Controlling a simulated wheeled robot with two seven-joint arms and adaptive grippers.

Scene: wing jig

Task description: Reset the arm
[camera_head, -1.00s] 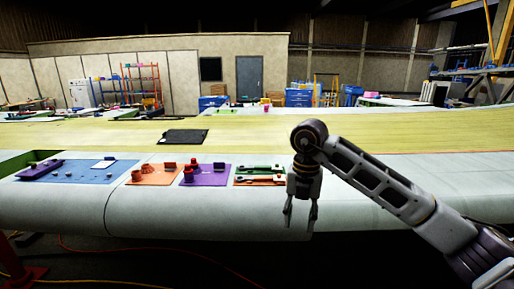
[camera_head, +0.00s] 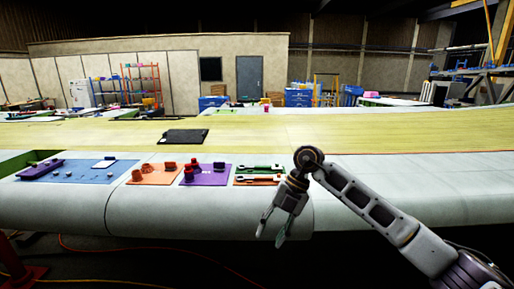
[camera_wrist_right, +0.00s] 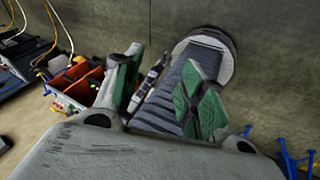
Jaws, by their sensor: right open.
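My right gripper (camera_head: 270,236) is open and empty in the head view. It hangs in front of the wing's rounded front edge, with its fingers pointing down and a little left. In the right wrist view its two green-padded fingers (camera_wrist_right: 165,95) stand apart with nothing between them. My right arm reaches in from the lower right of the head view. My left gripper is not in the head view.
The wing (camera_head: 400,185) spans the view. On it lie a blue mat (camera_head: 75,177), an orange mat (camera_head: 150,177), a purple mat (camera_head: 210,179), wrenches (camera_head: 258,178) and a black tablet-like panel (camera_head: 184,136). The wing's right part is clear.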

